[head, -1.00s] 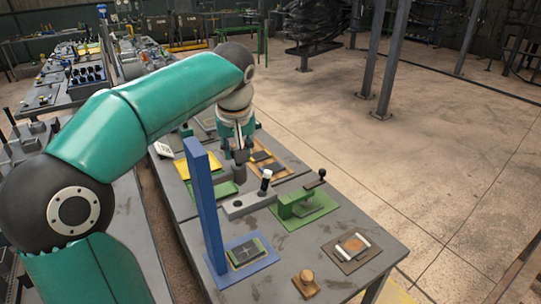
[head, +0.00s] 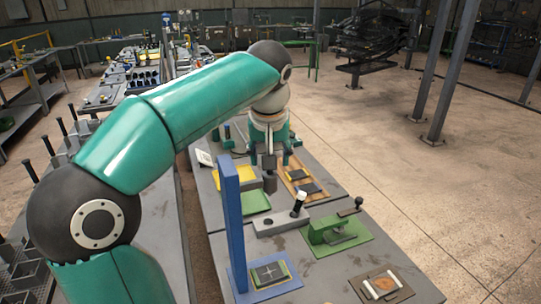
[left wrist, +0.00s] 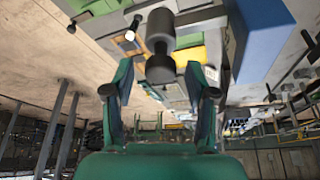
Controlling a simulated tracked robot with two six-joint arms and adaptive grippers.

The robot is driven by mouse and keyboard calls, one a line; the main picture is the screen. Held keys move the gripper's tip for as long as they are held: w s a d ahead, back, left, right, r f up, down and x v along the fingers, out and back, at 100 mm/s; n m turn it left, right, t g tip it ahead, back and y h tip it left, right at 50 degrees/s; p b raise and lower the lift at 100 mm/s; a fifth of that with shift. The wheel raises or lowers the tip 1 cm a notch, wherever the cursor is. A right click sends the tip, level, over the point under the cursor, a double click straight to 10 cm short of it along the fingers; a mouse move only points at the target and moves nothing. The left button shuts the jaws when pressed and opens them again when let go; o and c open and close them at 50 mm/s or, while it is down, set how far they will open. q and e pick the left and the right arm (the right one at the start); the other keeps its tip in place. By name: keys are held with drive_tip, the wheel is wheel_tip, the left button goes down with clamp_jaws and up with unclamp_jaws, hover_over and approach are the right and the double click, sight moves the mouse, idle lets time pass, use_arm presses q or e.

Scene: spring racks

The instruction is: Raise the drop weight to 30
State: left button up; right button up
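A dark grey cylindrical piece (head: 269,183), which I take for the drop weight, hangs beside the blue upright post (head: 230,225). Under it, a dark pad with a cross mark (head: 270,272) sits on the post's blue base. My left gripper (head: 268,160) points down just above the dark piece. In the left wrist view, my left gripper (left wrist: 160,68) has its fingers spread, with the dark waisted piece (left wrist: 160,45) between and beyond the tips. Gaps show on both sides. No height scale is readable. My right gripper is not in view.
A grey block with a white-topped lever (head: 300,203), a green press (head: 338,230) and a brown plate with rollers (head: 382,285) stand to the right on the grey table. A yellow tray (head: 235,177) and a white card (head: 205,158) lie behind. Open floor lies right.

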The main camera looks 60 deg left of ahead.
use_arm(q)
drive_tip(key=v, duration=1.2)
idle(0.6)
